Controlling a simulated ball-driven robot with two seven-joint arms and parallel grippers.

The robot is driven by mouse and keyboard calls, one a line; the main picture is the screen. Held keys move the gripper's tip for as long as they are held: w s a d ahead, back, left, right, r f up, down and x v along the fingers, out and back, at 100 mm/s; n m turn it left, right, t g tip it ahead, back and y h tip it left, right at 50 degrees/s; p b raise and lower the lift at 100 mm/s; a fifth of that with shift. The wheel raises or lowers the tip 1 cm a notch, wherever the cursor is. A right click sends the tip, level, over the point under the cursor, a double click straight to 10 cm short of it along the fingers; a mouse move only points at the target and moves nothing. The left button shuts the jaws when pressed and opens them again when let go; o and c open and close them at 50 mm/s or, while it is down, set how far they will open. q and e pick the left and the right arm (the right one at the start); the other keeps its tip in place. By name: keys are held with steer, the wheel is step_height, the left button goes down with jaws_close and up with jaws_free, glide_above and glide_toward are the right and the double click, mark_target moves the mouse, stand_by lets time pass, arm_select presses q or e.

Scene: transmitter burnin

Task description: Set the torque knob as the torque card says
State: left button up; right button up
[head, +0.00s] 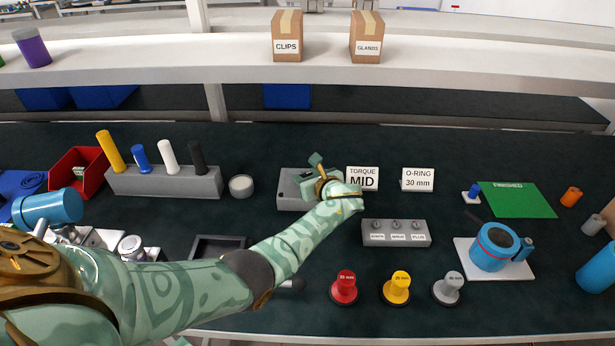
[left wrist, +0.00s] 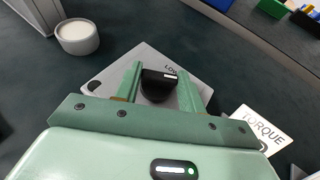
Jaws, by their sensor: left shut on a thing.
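The torque knob (left wrist: 157,86) is black and sits on a grey box (head: 290,188). My left gripper (head: 322,180) is over the box, shut on the knob, with one green finger on each side in the left wrist view. "LOW" is printed beside the knob, and a white mark on the knob is near that word. Other scale marks are hidden by the gripper. My right gripper is not in view.
A round white pot (head: 241,186) stands left of the box. An O-ring card (head: 418,180) stands to the right. A rack of coloured handles (head: 165,182) is at left.

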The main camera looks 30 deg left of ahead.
arm_select(q)
steer(key=o, duration=1)
steer(key=p+v, duration=0.5)
steer(key=v, duration=1.1)
steer(key=shift+s+d+p, duration=0.1)
steer(key=shift+s+p, duration=0.1)
steer(key=shift+p, duration=0.1)
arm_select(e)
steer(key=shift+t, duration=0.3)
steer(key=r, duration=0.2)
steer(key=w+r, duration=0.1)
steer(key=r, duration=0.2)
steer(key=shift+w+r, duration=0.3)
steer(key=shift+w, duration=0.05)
arm_select(q)
steer(key=shift+d+f, duration=0.1)
